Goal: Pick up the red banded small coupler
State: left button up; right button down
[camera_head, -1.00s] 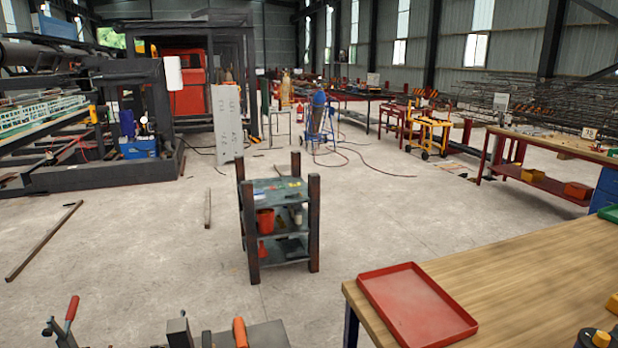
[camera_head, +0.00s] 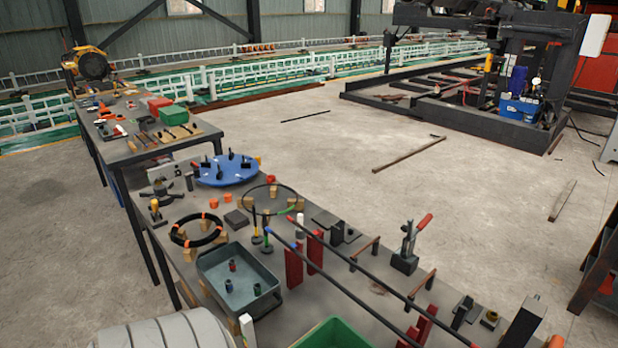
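A grey tray (camera_head: 249,270) sits on the near workbench, in the lower middle of the camera_head view. Several small dark couplers stand in it, apart from each other. The red banded small coupler (camera_head: 232,264) is towards the back of the tray. A blue banded coupler (camera_head: 228,285) and a green banded coupler (camera_head: 256,290) are nearer the front. Neither of my grippers shows in this view.
A green bin (camera_head: 333,334) is at the bottom edge. A blue round plate (camera_head: 225,169) is behind. Open floor lies beyond.

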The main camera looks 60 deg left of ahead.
aim_at(232, 263)
jog(key=j+u, duration=0.15)
jog(key=u, duration=1.1)
